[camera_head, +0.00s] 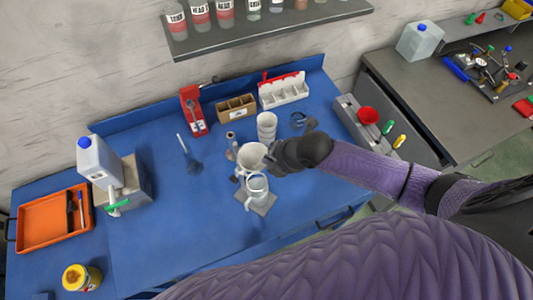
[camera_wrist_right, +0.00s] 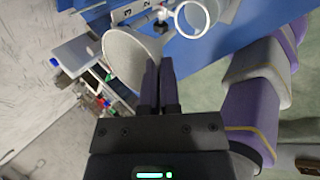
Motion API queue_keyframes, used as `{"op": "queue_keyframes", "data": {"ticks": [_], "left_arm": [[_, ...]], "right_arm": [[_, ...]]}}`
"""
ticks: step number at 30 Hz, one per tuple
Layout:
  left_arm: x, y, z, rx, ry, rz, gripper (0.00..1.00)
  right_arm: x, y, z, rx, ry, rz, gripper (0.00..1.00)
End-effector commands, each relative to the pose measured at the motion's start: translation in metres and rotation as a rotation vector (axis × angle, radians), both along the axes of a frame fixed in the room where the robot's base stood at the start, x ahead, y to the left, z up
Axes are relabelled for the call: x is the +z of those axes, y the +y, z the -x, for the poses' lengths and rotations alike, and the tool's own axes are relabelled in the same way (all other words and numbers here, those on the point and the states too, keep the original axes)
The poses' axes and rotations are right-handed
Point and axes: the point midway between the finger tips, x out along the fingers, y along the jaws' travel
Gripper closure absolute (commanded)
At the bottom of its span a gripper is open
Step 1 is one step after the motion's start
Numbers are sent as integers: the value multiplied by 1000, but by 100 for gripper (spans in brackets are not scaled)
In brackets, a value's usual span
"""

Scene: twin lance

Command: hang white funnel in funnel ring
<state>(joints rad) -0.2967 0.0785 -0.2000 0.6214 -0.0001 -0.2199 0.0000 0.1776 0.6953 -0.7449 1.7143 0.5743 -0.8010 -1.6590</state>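The white funnel (camera_head: 252,157) is near the middle of the blue bench in the head view, wide mouth up, above and just behind a clear jug (camera_head: 257,188). My right gripper (camera_head: 276,158) is at the funnel's right rim. In the right wrist view, the fingers (camera_wrist_right: 158,85) are nearly together, with the pale funnel (camera_wrist_right: 130,58) at their tips; they appear shut on its rim. A small stand (camera_head: 231,139) is beside the funnel. My left gripper is not in view.
Stacked white cups (camera_head: 267,126) stand close behind the funnel. A red stand (camera_head: 193,110), cardboard box (camera_head: 237,108) and white rack (camera_head: 283,90) line the back. An orange tray (camera_head: 52,222) is at left. The left-centre bench is mostly clear.

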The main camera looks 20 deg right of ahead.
Motion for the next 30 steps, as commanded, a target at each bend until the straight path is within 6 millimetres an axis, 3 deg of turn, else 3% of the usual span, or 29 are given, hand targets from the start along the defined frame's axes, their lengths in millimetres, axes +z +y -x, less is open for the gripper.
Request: {"op": "queue_keyframes", "data": {"ticks": [8, 24, 30], "left_arm": [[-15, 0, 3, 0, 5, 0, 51], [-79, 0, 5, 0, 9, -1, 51], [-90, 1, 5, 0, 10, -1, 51]], "right_arm": [[-15, -1, 0, 7, -1, 0, 100], [-87, -1, 0, 6, -1, 2, 100], [-102, -1, 0, 6, -1, 1, 100]]}}
